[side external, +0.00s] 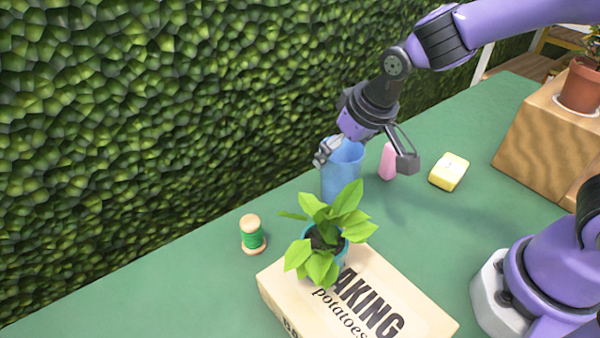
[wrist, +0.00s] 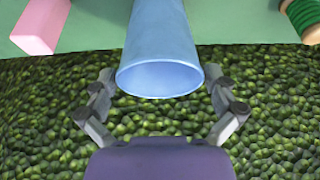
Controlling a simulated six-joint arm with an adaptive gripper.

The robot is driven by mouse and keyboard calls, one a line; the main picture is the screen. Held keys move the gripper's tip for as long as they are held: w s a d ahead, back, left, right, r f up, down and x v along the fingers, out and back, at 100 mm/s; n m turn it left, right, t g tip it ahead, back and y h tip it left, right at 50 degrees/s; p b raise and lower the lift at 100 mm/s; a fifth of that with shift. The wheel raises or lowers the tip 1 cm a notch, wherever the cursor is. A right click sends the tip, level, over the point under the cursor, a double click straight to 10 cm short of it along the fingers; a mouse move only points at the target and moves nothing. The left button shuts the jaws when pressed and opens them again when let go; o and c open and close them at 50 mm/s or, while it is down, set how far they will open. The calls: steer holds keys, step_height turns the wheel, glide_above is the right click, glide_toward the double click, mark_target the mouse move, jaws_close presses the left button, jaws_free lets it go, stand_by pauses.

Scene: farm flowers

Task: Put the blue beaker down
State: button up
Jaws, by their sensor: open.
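The blue beaker (side external: 342,172) stands upright on the green table in the side external view, behind the potted plant. Its lower front is partly hidden by leaves. In the wrist view the beaker (wrist: 160,50) shows at top centre, with its open rim towards my camera. My gripper (side external: 366,160) is at the height of the beaker's rim, with its fingers spread wide on either side. In the wrist view the fingers of my gripper (wrist: 160,92) stand apart from the beaker's walls, with gaps on both sides. The gripper is open and holds nothing.
A potted plant (side external: 326,236) stands on a potatoes box (side external: 375,300) in front of the beaker. A green thread spool (side external: 252,234) is left, a pink block (side external: 387,161) and a yellow block (side external: 449,172) right. A hedge (side external: 150,120) runs behind. The table's left front is clear.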

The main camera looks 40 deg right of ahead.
steer(key=shift+r, duration=0.1)
steer(key=v, duration=1.2)
steer(key=s+d+f+t, duration=0.1)
steer(key=s+d+f, duration=0.1)
steer(key=s+d, duration=0.4)
steer(key=shift+s+d, duration=0.25)
steer(key=shift+s, duration=0.75)
